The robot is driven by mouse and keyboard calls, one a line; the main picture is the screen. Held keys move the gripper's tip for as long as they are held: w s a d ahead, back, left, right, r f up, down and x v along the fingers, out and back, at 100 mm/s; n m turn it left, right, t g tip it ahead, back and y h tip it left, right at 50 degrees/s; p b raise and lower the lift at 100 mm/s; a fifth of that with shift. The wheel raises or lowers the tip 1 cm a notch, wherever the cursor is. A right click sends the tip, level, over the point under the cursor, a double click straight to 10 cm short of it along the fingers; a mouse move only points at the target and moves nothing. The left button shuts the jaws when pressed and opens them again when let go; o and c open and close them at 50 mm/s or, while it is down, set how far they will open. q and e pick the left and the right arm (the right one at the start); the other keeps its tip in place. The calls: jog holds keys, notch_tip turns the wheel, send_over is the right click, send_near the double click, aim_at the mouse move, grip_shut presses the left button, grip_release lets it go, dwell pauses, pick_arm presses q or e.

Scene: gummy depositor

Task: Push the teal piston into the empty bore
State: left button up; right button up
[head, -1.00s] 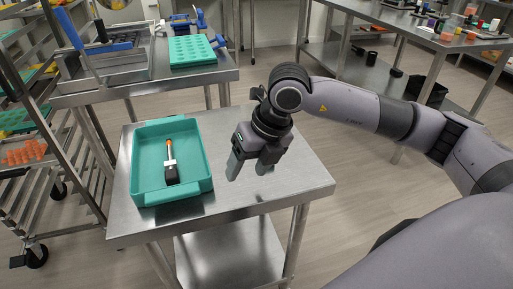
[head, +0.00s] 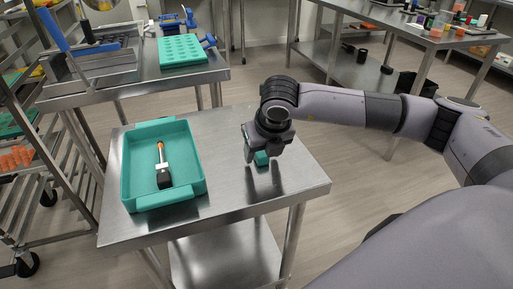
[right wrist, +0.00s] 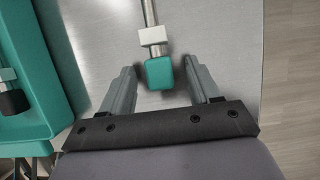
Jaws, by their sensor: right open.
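The teal piston, with a teal block end (right wrist: 159,74), a white collar and a metal rod, lies on the steel table in the right wrist view. In the head view only a bit of its teal end (head: 261,158) shows under my right gripper. My right gripper (head: 260,151) is open, pointing down, with one finger on each side of the teal end and gaps between. Its fingers also show in the right wrist view (right wrist: 159,66). A grey machine with blue handles (head: 92,62) stands on the back left table; I cannot make out an empty bore. My left gripper is out of view.
A teal tray (head: 196,178) on the same steel table (head: 225,205) holds a piston with a black end and orange tip (head: 163,168). A teal mould with holes (head: 187,50) lies on the back table. A rack (head: 20,150) stands at left.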

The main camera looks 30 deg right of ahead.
grip_shut()
notch_tip(320, 180, up, 20)
jog(key=p, duration=0.1)
dwell(0.6)
